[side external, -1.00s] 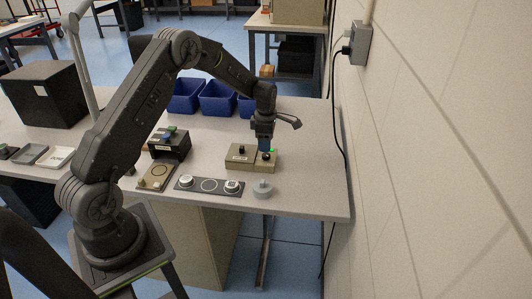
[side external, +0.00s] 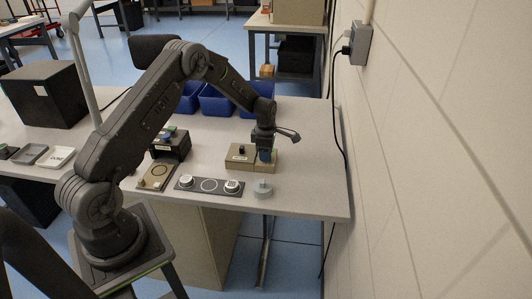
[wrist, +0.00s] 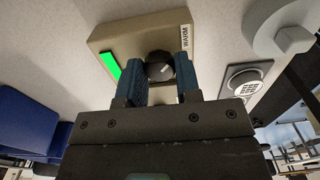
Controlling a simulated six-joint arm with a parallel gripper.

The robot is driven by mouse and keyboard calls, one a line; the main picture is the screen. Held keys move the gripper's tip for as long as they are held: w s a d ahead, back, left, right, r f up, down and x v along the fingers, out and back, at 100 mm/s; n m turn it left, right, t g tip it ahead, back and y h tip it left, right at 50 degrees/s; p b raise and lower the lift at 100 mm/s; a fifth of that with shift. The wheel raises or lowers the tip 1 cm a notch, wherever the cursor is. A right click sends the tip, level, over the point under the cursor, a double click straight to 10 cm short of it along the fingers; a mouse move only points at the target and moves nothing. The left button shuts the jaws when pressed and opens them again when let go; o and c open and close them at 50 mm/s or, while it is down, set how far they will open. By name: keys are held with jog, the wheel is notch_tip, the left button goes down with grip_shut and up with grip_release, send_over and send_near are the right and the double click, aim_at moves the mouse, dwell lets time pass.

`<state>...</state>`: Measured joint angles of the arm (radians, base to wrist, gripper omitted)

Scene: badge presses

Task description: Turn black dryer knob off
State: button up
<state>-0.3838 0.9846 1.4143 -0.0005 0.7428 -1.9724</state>
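In the wrist view, the black dryer knob (wrist: 159,66) sits on a beige box (wrist: 128,35) with a lit green bar (wrist: 109,65) on one side and a label reading WARM (wrist: 186,36) on the other. My gripper (wrist: 161,68) has its two blue fingers apart, one on each side of the knob. I cannot tell whether they touch it. In the side view, my gripper (side external: 265,157) points down over the right beige box (side external: 266,167) and hides the knob there.
In front are a grey round knob piece (side external: 262,189) and a dark panel (side external: 209,193) with round dials. Blue bins (side external: 217,100) stand behind. The wall (side external: 430,150) is to the right.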

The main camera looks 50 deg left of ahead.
jog(key=c, duration=0.4)
jog(key=shift+o, duration=0.2)
jog(key=shift+m, duration=0.4)
jog(key=m, duration=1.2)
jog(key=shift+m, duration=0.4)
jog(key=m, duration=0.3)
jog(key=shift+m, duration=0.3)
jog(key=m, duration=0.3)
jog(key=shift+m, duration=0.3)
jog(key=m, duration=0.6)
